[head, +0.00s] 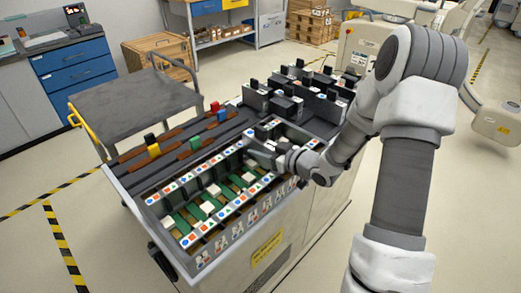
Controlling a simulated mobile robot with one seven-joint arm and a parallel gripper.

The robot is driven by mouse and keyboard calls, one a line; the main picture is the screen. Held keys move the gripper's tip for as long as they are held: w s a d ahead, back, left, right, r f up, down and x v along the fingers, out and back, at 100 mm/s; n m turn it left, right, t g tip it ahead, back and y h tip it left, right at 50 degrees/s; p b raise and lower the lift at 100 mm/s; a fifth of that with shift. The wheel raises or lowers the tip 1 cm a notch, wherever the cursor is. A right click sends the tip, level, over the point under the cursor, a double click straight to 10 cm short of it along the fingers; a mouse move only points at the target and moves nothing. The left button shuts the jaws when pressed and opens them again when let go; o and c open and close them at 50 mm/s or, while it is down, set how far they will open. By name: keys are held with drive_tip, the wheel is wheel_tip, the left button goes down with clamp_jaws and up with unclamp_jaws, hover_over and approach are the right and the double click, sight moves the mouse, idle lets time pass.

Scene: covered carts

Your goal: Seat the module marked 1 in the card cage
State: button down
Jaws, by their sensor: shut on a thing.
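The card cage (196,235) is the open bay in the front of the cart, with green boards, pale blocks and rails of coloured symbols. My gripper (256,151) reaches in from the right, low over the right part of the cage. It is shut on a dark module (262,132), mostly hidden by the fingers. Whether this module touches the slot or hangs above it cannot be told. No mark 1 can be read. Several grey modules with black handles (288,106) stand at the cart's back right.
Left of the modules, brown strips carry a yellow block (154,149), a red block (214,107) and a blue block (222,115). A grey-topped trolley (130,100) stands behind the cart. A wooden crate (158,55) is farther back. Floor is free at the left.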

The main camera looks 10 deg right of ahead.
drive_tip(key=shift+f+b, duration=0.9)
drive_tip(key=shift+f, duration=0.25)
drive_tip(key=shift+c, duration=2)
unclamp_jaws()
drive_tip(key=p+v, duration=0.2)
drive_tip(key=v, duration=1.5)
drive_tip(key=shift+s+r+p, duration=0.2)
drive_tip(key=shift+p, duration=0.2)
